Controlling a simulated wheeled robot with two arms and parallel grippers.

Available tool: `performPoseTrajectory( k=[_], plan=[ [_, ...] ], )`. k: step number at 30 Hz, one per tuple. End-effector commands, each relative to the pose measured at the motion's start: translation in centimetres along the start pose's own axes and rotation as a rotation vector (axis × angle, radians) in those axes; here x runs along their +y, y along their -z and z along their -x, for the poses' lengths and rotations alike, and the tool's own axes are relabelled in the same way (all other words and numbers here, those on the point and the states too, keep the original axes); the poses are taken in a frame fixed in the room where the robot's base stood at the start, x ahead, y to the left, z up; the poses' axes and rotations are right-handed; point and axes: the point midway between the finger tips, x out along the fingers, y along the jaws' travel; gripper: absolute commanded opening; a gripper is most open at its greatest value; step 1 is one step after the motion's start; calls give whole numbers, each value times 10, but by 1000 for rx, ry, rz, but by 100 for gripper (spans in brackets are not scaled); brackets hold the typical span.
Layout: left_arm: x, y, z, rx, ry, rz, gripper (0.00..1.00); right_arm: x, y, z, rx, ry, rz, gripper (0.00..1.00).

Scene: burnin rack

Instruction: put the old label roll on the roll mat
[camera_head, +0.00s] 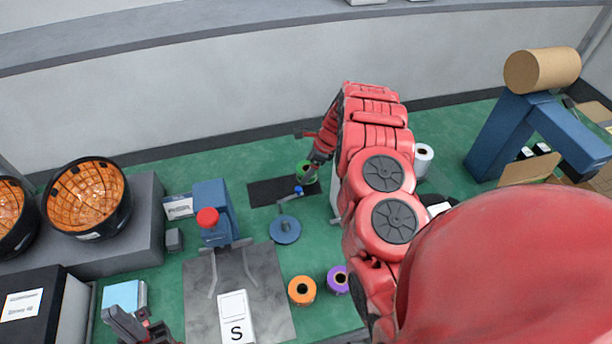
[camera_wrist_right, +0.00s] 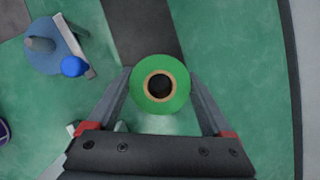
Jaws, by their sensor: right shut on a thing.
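A green roll (camera_head: 306,172) with a tan core and dark centre hole is between the fingers of my right gripper (camera_head: 312,166). The wrist view shows the green roll (camera_wrist_right: 161,84) from above, with a finger of the right gripper (camera_wrist_right: 161,95) against each side. A dark mat (camera_head: 266,191), likely the roll mat, lies flat just left of the roll; the roll overlaps the end of this mat (camera_wrist_right: 138,28) in the wrist view. I cannot tell whether the roll touches it. My left gripper (camera_head: 138,328) is at the bottom left, partly cut off and away from the rolls.
A blue round stand (camera_head: 285,230) with an upright post is close in front of the mat. Orange (camera_head: 302,290) and purple (camera_head: 338,280) rolls stand nearer me; a white roll (camera_head: 423,158) stands right of my arm. A blue device with a red knob (camera_head: 208,217) stands left.

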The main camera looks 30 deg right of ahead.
Motion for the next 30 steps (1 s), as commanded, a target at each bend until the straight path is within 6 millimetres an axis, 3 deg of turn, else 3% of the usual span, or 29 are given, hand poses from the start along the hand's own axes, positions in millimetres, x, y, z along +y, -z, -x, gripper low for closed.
performPoseTrajectory(
  k=[9,22,23,25,30],
  plan=[
    [0,2,-11,0,0,0,0,1,13,-29,2,-2,1,26],
    [0,1,-5,0,0,0,0,0,15,-37,0,0,1,26],
    [0,1,-6,0,0,0,0,0,15,-36,0,0,1,88],
    [0,1,-6,0,0,0,0,0,14,-35,0,0,1,100],
    [0,1,-6,0,0,0,0,0,14,-35,0,0,1,100]
  ],
)
